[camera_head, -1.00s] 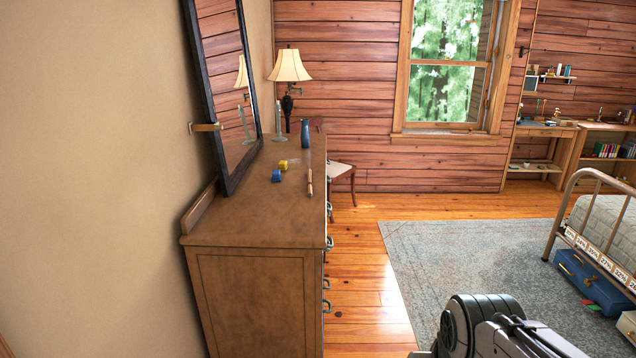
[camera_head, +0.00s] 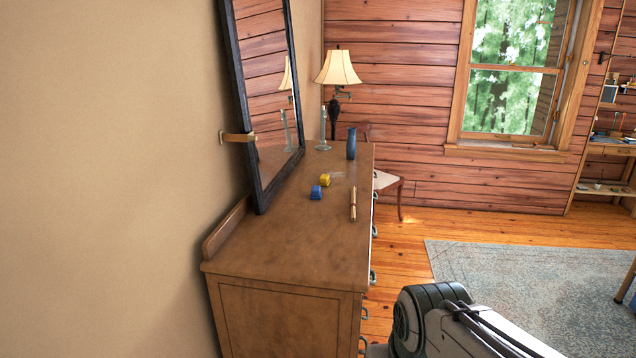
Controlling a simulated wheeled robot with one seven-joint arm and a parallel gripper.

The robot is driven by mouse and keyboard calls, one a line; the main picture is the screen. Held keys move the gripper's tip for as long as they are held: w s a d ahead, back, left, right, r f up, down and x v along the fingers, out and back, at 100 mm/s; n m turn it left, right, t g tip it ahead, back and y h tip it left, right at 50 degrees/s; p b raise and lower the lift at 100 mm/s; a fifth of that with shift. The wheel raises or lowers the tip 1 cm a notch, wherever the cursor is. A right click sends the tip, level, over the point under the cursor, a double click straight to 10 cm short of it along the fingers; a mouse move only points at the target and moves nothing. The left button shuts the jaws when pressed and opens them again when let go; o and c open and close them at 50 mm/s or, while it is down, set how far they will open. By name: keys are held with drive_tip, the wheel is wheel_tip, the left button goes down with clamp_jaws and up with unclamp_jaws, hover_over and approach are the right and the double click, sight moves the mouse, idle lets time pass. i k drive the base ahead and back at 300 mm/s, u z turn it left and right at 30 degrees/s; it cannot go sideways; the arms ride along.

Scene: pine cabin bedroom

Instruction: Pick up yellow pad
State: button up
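A small yellow object (camera_head: 325,180), which looks like the yellow pad, lies on top of the brown wooden dresser (camera_head: 270,245). It sits just behind a small blue object (camera_head: 316,192) of similar size. My arm shows at the lower right, beside the dresser's front and apart from it. My gripper is outside the picture.
A blue vase (camera_head: 351,144), a glass candlestick (camera_head: 323,130), a lamp (camera_head: 338,68) and a thin wooden item (camera_head: 353,204) stand or lie on the dresser. A framed mirror (camera_head: 272,95) leans behind it. A chair (camera_head: 388,180) is beyond. Floor and rug (camera_head: 500,270) are open at right.

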sight(325, 181)
drive_tip(key=z, duration=0.45)
drive_tip(key=k, duration=1.1)
drive_tip(key=z, duration=0.8)
drive_tip(key=i, duration=3.35)
drive_tip(key=u, duration=0.6)
drive_tip(key=i, duration=1.3)
drive_tip(key=u, duration=2)
drive_tip(key=i, duration=1)
drive_tip(key=u, duration=0.8)
